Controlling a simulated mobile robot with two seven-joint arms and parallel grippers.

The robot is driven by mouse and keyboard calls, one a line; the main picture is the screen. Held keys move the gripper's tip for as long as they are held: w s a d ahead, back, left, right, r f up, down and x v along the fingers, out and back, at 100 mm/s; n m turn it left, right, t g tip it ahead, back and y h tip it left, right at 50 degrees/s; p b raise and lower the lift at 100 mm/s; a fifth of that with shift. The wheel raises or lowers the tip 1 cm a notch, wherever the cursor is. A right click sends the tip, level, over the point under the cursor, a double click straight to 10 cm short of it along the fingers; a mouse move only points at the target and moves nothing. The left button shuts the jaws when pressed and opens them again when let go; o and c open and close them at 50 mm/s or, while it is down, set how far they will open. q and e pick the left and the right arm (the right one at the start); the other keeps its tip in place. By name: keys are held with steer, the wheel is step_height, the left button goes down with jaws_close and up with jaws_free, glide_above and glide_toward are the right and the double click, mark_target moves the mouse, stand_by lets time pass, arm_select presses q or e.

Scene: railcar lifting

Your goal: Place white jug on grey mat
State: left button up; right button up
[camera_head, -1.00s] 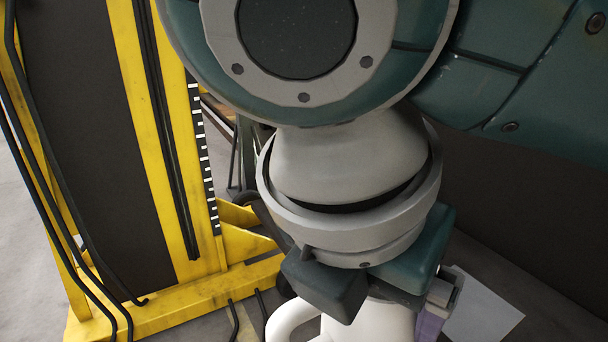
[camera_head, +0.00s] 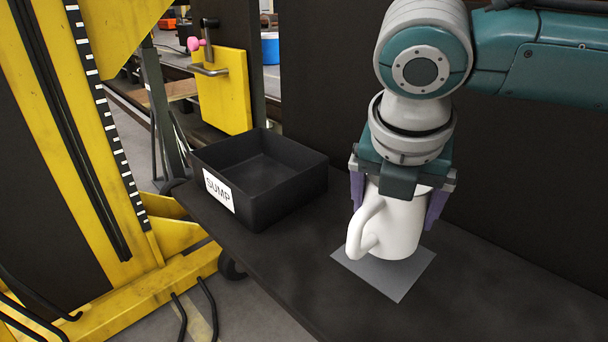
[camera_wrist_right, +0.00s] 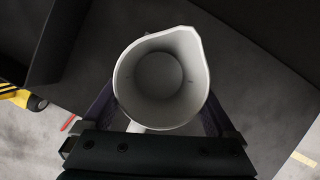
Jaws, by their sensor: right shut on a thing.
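The white jug (camera_head: 398,222) is upright in the head view, with its handle toward the lower left. My right gripper (camera_head: 398,205) comes down from above and is shut on the jug, one purple finger on each side. The grey mat (camera_head: 395,277) lies flat on the dark table; the jug is over its back part and covers some of it. I cannot tell whether the jug's base touches the mat. In the right wrist view the jug (camera_wrist_right: 162,78) is seen from above, empty, between the fingers. My left gripper is not in view.
A black bin labelled SUMP (camera_head: 270,190) stands on the dark table (camera_head: 300,285) left of the jug. A yellow frame (camera_head: 110,120) stands at the left. A dark wall rises behind the table. The table is clear right of the mat.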

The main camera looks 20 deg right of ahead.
mark_target(392, 225)
steer(key=shift+d+f, duration=0.2)
steer(key=shift+f, duration=1.35)
steer(key=shift+f, duration=0.2)
steer(key=o, duration=1.1)
steer(key=shift+r, duration=0.15)
